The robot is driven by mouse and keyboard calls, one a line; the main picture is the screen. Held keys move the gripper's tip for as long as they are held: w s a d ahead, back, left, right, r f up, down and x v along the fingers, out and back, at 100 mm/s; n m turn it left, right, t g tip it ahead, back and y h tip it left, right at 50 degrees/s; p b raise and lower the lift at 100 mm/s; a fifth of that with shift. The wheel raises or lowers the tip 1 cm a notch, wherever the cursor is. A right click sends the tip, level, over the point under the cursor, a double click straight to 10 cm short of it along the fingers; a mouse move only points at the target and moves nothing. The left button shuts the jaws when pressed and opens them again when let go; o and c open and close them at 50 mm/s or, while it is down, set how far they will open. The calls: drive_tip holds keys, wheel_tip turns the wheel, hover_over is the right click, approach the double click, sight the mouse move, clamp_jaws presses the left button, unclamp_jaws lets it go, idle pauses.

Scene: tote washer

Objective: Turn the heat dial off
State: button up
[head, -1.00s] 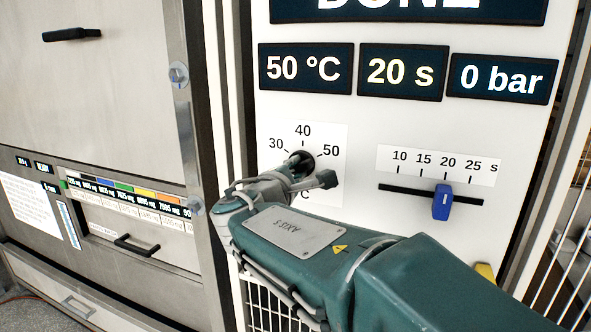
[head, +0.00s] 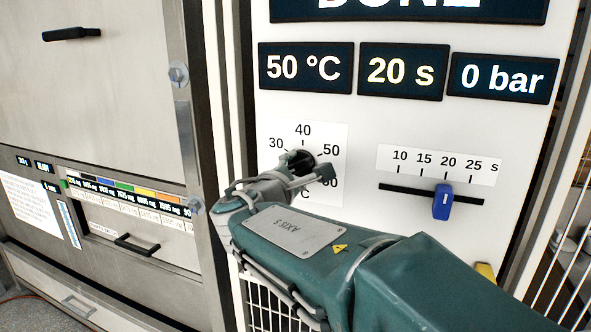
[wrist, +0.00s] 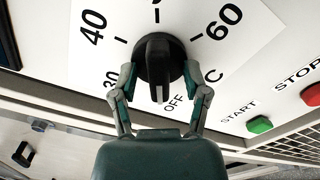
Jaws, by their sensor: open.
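The heat dial (wrist: 157,60) is a round black knob with a raised grip bar, on a white scale plate marked OFF, 30, 40, 50 and 60. In the wrist view the bar runs roughly from top to bottom, and a pale mark at its lower end is near the word OFF. My gripper (wrist: 163,88) is open, one finger on each side of the dial's lower part; contact cannot be told. In the head view my gripper (head: 305,168) partly covers the dial (head: 301,160). The temperature display (head: 305,68) reads 50 °C.
A blue slider (head: 443,202) sits on a seconds scale right of the dial. The wrist view shows a green START button (wrist: 259,124) and a red STOP button (wrist: 311,95) to the right. A steel cabinet (head: 110,110) stands at the left.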

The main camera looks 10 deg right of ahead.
drive_tip(key=v, duration=1.2)
drive_tip(key=shift+f, duration=0.1)
drive_tip(key=s+d+f+m+g+y, duration=0.3)
drive_tip(key=s+d+f+m+g, duration=0.4)
drive_tip(key=d+f, duration=0.35)
drive_tip(key=s+a+f+m+g+y, duration=0.2)
drive_tip(key=s+a+f+m+y, duration=0.1)
drive_tip(key=s+f+m+y, duration=0.4)
drive_tip(key=shift+s+f+m+y, duration=0.3)
drive_tip(key=shift+s+f+m, duration=1.1)
drive_tip(key=shift+s+m, duration=0.1)
